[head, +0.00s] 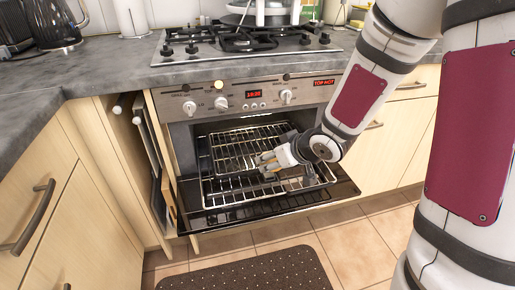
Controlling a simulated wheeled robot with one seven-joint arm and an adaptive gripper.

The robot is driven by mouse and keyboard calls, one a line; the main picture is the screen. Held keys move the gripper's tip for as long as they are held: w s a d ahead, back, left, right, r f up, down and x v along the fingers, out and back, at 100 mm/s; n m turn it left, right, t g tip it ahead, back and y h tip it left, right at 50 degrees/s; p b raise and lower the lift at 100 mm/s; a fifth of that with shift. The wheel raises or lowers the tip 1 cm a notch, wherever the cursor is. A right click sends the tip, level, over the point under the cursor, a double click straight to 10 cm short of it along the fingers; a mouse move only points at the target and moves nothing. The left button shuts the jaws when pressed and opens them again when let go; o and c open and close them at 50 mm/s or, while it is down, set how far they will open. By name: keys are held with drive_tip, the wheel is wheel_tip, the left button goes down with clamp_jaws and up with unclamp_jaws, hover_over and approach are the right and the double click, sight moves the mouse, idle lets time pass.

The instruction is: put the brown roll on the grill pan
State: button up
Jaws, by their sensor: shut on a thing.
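My gripper (267,164) is low over the front part of the grill pan's wire rack, inside the open oven. It is shut on the brown roll, which is mostly hidden by the fingers; only small brown-orange patches show at the fingertips. The grill pan (226,152) is a dark pan with a shiny wire rack, pulled partly out above the lowered oven door. I cannot tell whether the roll touches the rack.
The lowered black oven door (220,216) juts out below the pan. The oven's control panel (245,96) and the hob (245,42) are above. An open narrow cupboard (130,150) stands at left. A brown mat (255,273) lies on the tiled floor.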

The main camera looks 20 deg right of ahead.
drive_tip(key=w, duration=0.5)
drive_tip(key=w+f, duration=0.1)
drive_tip(key=w, duration=0.9)
drive_tip(key=shift+w+f+b, duration=0.2)
drive_tip(key=shift+w+b, duration=0.05)
drive_tip(key=shift+b, duration=0.15)
wheel_tip(320, 180, down, 4)
drive_tip(key=b, duration=0.3)
drive_tip(key=shift+s+r, duration=0.1)
drive_tip(key=shift+r, duration=0.1)
drive_tip(key=shift+f, duration=0.1)
drive_tip(key=o, duration=1.7)
drive_tip(key=shift+c, duration=0.2)
